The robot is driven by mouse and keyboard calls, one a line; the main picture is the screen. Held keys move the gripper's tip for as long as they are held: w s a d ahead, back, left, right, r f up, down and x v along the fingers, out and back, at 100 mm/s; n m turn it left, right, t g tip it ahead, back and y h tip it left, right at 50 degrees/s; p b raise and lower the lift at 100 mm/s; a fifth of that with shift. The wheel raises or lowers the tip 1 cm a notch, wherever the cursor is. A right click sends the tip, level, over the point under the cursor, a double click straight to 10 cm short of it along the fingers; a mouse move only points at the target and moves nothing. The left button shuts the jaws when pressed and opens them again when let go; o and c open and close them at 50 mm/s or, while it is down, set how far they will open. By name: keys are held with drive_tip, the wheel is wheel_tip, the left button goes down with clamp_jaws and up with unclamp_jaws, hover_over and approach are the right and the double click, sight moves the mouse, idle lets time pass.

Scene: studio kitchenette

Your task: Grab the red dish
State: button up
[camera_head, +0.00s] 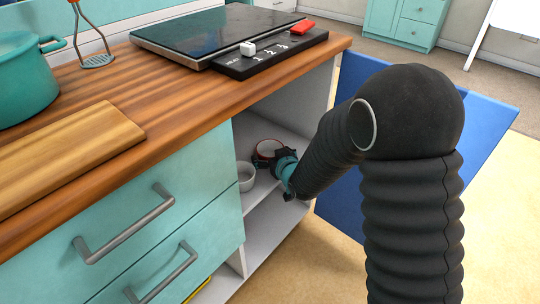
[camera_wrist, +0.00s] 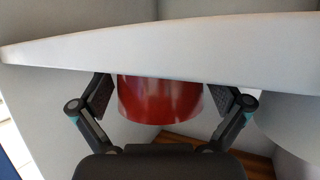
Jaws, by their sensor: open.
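The red dish (camera_wrist: 160,100) shows in the wrist view as a glossy red, round-walled shape between my fingers. In the head view, its reddish rim (camera_head: 268,143) shows inside the open cabinet, on the shelf, partly hidden by my gripper (camera_head: 281,160). My gripper (camera_wrist: 163,102) is open in the wrist view, with one finger on each side of the dish. A narrow gap shows between each finger and the dish wall. A pale shelf edge (camera_wrist: 160,40) crosses the wrist view and cuts off part of the dish.
A white bowl (camera_head: 246,178) stands on the shelf just left of the dish, and a pale round shape (camera_wrist: 290,122) shows at right in the wrist view. The wooden counter (camera_head: 190,110) overhangs the cabinet. A blue panel (camera_head: 345,210) stands beyond my arm.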

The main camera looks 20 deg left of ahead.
drive_tip(key=shift+w+a+f, duration=0.15)
drive_tip(key=shift+w+a, duration=0.1)
drive_tip(key=shift+w, duration=0.1)
drive_tip(key=c, duration=1.1)
